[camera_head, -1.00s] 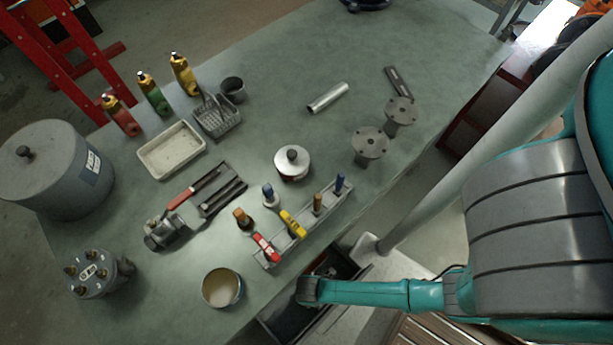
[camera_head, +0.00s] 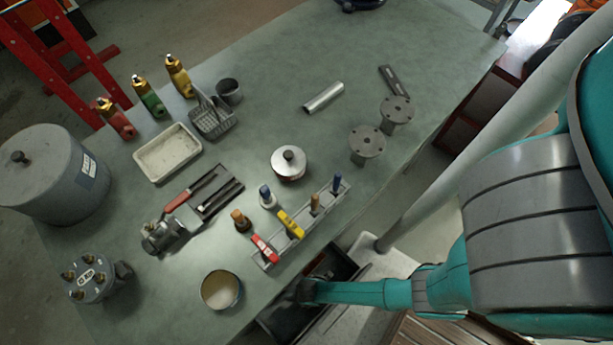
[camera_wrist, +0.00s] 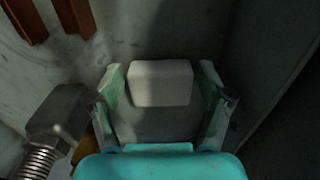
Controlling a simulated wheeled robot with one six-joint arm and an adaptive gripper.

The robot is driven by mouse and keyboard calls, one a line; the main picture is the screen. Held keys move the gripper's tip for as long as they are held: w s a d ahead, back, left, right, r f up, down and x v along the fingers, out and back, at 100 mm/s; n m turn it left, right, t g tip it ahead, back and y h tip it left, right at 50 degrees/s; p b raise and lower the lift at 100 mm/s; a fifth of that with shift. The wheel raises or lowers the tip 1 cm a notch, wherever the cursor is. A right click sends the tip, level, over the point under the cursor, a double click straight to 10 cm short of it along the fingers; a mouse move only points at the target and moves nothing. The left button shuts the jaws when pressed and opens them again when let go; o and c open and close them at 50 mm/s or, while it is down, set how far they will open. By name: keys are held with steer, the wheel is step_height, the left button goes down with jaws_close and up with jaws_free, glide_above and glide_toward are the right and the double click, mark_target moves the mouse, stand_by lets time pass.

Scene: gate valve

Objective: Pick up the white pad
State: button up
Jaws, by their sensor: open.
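The white pad (camera_wrist: 160,83) is a pale block with rounded edges. It shows in the middle of the wrist view, between the two fingertips of my gripper (camera_wrist: 161,76). The fingers are open, one on each side of the pad, with a narrow gap visible at each side. How deep the fingertips reach along the pad is hard to tell. In the head view I cannot make out the pad or the fingers. My arm there reaches into a dark open box (camera_head: 340,262) beside the bench's front edge.
In the wrist view, a metal part with a thread (camera_wrist: 58,120) lies close left of my gripper, and brown bars (camera_wrist: 48,17) lie at upper left. A dark wall (camera_wrist: 275,70) stands at right.

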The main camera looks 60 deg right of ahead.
steer(key=shift+f, duration=0.1)
steer(key=c, duration=0.7)
steer(key=shift+r, duration=5.05)
steer(key=shift+o, duration=1)
steer(key=c, duration=0.3)
